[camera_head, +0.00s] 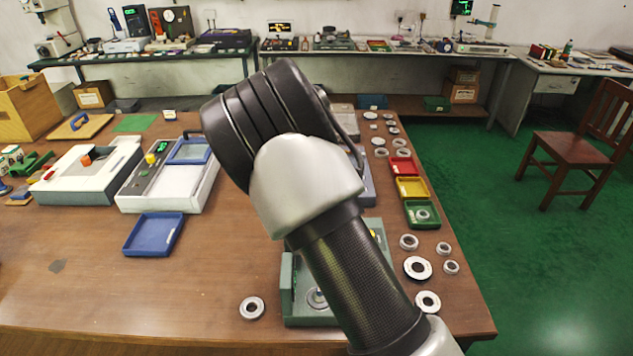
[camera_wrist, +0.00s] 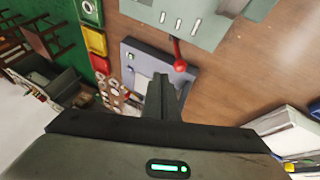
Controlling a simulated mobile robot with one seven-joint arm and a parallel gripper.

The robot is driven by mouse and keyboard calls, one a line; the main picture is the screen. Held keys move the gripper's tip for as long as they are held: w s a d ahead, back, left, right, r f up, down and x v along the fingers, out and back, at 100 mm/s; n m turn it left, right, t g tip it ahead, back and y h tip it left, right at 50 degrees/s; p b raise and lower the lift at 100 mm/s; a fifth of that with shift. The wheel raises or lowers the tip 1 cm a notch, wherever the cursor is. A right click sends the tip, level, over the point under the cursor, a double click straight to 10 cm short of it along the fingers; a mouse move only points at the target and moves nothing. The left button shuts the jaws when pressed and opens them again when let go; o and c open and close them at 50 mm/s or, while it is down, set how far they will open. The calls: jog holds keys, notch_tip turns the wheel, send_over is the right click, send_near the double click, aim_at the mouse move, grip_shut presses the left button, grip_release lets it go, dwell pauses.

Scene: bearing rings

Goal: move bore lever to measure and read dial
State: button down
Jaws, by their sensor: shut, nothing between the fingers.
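My gripper (camera_wrist: 162,85) is shut and empty in the wrist view; in the head view my own arm hides it. A lever with a red knob (camera_wrist: 179,66) stands just beyond the fingertips, slightly right of them, and no contact is visible. It lies over the edge of a grey-blue device (camera_wrist: 132,50), which my arm mostly covers in the head view (camera_head: 367,188). A green-grey device (camera_wrist: 205,22) with several white slots is at the top of the wrist view. I cannot make out a dial reading, nor tell whether the red-knobbed lever is the bore lever.
A green fixture (camera_head: 290,295) holding a ring stands at the front, partly behind my arm. Red (camera_head: 402,166), yellow (camera_head: 411,187) and green (camera_head: 422,214) trays and loose rings (camera_head: 418,267) line the right. A blue tray (camera_head: 153,234) lies left; the front-left table is mostly clear.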

jog(key=shift+v, duration=1.7)
